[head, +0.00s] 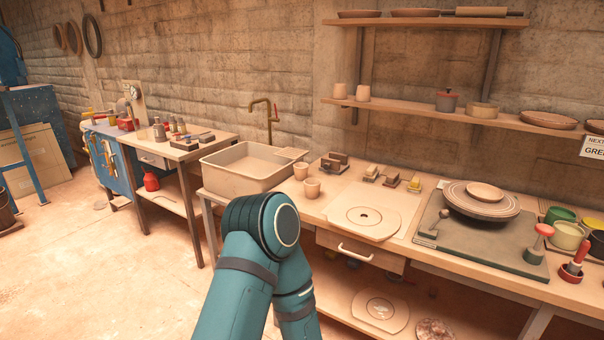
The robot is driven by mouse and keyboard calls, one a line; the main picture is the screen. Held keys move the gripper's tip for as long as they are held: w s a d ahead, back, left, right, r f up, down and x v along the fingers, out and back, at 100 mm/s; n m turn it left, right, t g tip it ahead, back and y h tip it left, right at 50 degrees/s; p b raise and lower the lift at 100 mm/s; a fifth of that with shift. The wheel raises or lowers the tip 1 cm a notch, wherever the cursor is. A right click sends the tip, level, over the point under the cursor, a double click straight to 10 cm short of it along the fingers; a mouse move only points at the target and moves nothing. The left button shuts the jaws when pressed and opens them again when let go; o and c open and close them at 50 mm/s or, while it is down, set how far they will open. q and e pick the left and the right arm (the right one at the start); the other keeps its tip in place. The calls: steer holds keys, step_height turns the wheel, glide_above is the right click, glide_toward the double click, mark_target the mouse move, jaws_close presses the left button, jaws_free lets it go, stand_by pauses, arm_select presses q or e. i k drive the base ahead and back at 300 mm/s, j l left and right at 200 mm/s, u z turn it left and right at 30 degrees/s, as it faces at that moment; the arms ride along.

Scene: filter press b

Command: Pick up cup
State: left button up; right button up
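Two small beige cups stand upright on the wooden bench just right of the sink: a rear cup (301,171) and a front cup (312,188). Two more pale cups stand on the lower wall shelf, a left one (340,90) and a right one (362,93). The frame does not show which cup is meant. A teal arm of mine rises from the bottom centre, its bent joint in front of the bench and sink. Neither of my grippers shows in the head view.
A sink (240,180) with a brass tap (270,112) stands left of the cups. Farther right are stacked plates (482,200) and a green pot (560,214). Floor at left is open.

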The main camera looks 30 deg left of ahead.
mark_target(301, 169)
steer(key=i+j+z, duration=0.1)
steer(key=j, duration=0.25)
steer(key=i+j, duration=0.25)
steer(key=i+j+z, duration=0.15)
steer(key=j, duration=0.3)
steer(key=i+j, duration=0.15)
steer(key=j, duration=0.25)
steer(key=i+j+z, duration=0.15)
steer(key=j, duration=0.2)
steer(key=i+j, duration=0.15)
steer(key=j, duration=0.25)
steer(key=z, duration=0.05)
